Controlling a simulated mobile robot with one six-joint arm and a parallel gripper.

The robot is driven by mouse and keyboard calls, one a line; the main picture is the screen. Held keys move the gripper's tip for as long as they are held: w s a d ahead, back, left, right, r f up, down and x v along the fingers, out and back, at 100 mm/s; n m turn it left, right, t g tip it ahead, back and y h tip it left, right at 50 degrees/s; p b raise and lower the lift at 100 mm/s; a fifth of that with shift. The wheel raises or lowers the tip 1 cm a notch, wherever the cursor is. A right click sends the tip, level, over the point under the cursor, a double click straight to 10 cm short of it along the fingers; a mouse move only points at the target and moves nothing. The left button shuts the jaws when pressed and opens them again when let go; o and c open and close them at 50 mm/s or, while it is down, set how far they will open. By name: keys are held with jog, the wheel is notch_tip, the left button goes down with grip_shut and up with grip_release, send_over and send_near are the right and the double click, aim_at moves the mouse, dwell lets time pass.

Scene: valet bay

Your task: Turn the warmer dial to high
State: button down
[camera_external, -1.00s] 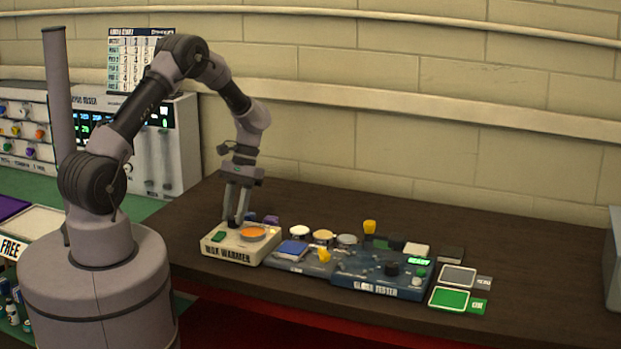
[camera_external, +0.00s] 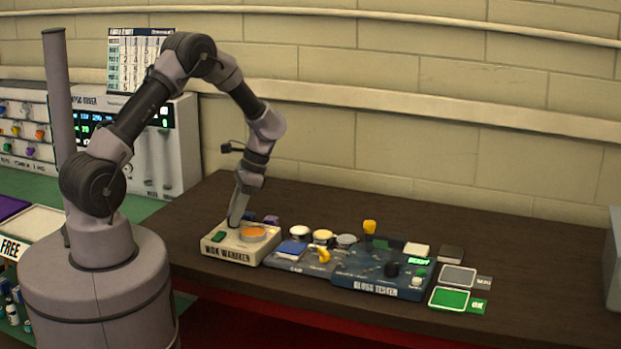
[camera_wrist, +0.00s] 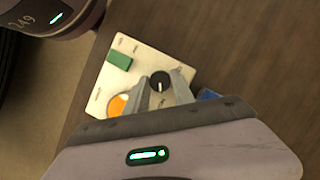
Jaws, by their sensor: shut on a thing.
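The milk warmer (camera_external: 228,251) is a cream box at the left end of the row of devices on the dark table. It has a green block (camera_external: 219,237) and an orange disc (camera_external: 253,234) on top. In the wrist view its black dial (camera_wrist: 160,80) has a pale pointer mark, and the labels around it are too small to read. My gripper (camera_external: 234,224) reaches down to the warmer, and in the wrist view its fingers (camera_wrist: 161,88) are shut on the dial, one on each side. In the external view the fingers hide the dial.
Right of the warmer stand a unit with a blue block (camera_external: 292,248) and round lids, then the blue gloss tester (camera_external: 380,278) with knobs. A green pad (camera_external: 449,299) and a grey pad (camera_external: 458,275) lie farther right.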

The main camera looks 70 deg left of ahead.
jog(key=shift+m, duration=0.3)
jog(key=c, duration=1.1)
grip_release()
jog(key=p+v, duration=0.5)
jog(key=v, duration=1.2)
jog(key=shift+w+d+r, duration=0.1)
jog(key=shift+d+r, duration=0.05)
jog(key=shift+d, duration=0.05)
